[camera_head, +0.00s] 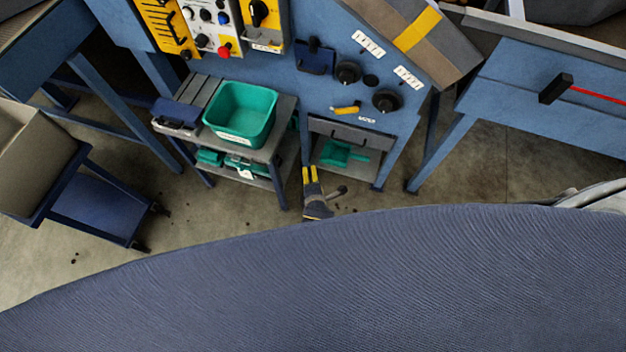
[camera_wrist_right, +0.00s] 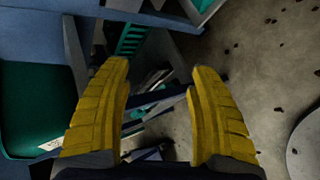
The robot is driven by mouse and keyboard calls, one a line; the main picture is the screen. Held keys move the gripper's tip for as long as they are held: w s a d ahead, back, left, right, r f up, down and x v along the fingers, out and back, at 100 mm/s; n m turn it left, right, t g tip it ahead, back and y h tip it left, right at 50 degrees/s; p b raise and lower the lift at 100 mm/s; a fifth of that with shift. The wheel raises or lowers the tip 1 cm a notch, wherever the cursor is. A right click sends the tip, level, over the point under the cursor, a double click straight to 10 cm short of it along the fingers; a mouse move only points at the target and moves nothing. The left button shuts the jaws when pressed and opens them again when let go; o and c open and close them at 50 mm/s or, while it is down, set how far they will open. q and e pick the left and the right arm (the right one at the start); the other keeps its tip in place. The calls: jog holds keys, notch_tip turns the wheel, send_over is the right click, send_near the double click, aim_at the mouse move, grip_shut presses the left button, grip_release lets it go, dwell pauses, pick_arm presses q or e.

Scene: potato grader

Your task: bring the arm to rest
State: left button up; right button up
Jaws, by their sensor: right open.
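My right gripper (camera_head: 310,174) shows in the head view below the blue machine front, with its two yellow fingers pointing up the picture. It appears between the grey stand and the lower shelf opening. In the right wrist view my right gripper (camera_wrist_right: 160,76) has its yellow fingers well apart with nothing held between them. Beyond the gap are a dark bar and parts of a shelf. My left gripper is not in view.
A teal tub (camera_head: 240,112) stands on the grey stand (camera_head: 284,125), left of the gripper. The blue machine (camera_head: 330,75) has knobs and a control panel (camera_head: 209,27). A blue cart (camera_head: 95,208) is at left. Bare floor (camera_head: 225,220) lies between, with dark bits scattered.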

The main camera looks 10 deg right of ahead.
dwell(0.4)
jog(key=s+d+f+m+g+y, duration=0.3)
jog(key=s+f+m, duration=0.5)
jog(key=s+f, duration=0.85)
jog(key=s+d+f+m+g, duration=0.2)
jog(key=s+d+f, duration=0.2)
jog(key=s, duration=0.5)
jog(key=s+d+f+m+g+h, duration=0.1)
jog(key=s+d+f, duration=0.3)
jog(key=s, duration=0.5)
jog(key=s+d+f+m+g, duration=0.3)
jog(key=s+d+m, duration=0.1)
jog(key=s, duration=0.5)
jog(key=shift+d+f, duration=0.35)
jog(key=shift+f, duration=0.05)
